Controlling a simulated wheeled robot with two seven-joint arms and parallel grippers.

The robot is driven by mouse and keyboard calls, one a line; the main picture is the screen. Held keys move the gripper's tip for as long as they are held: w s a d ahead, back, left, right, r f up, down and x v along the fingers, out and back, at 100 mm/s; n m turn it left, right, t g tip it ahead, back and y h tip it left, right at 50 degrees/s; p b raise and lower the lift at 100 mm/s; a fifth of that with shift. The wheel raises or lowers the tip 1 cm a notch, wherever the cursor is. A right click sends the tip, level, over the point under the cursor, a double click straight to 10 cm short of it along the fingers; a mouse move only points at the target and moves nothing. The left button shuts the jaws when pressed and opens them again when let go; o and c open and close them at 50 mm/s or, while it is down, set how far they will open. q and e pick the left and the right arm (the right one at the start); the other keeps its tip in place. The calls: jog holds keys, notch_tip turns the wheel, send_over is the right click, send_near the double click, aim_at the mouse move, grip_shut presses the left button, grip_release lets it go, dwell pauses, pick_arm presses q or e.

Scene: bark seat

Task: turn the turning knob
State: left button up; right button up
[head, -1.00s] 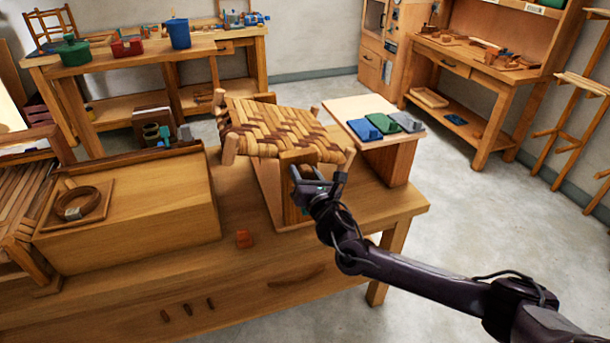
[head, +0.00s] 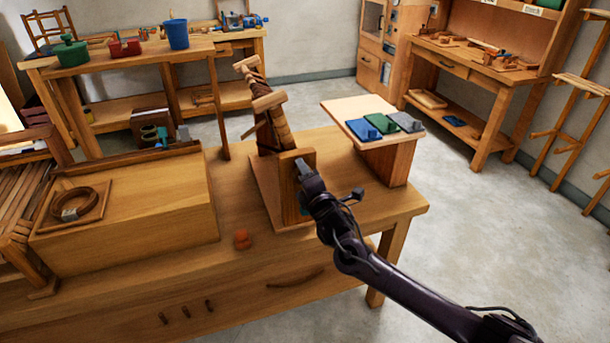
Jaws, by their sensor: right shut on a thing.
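The woven bark seat (head: 274,118) is held by a wooden stand (head: 290,190) on the workbench. The seat now stands steeply on edge, with its frame rails facing me and its weave mostly hidden. My right gripper (head: 310,180) is at the near face of the stand's upright post, shut on the turning knob there. The knob itself is hidden behind the gripper. My left gripper is not in view.
A side shelf (head: 370,109) with blue, green and grey blocks stands right of the seat. A wooden box (head: 130,220) carrying a coil (head: 80,205) is at the left. The floor at right is clear.

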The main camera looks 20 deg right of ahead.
jog(key=m, duration=0.5)
jog(key=shift+f+m, duration=0.15)
jog(key=shift+m, duration=0.15)
jog(key=m, duration=0.5)
jog(key=shift+a+f, duration=0.1)
jog(key=m, duration=0.5)
jog(key=shift+a+m, duration=0.1)
jog(key=shift+m, duration=0.3)
jog(key=m+p, duration=0.1)
jog(key=m, duration=0.3)
jog(key=shift+f+m, duration=0.1)
jog(key=shift+m, duration=0.2)
jog(key=o, duration=1)
jog(key=shift+s+f, duration=0.1)
jog(key=shift+s, duration=0.35)
jog(key=s+b, duration=0.1)
jog(key=s, duration=0.6)
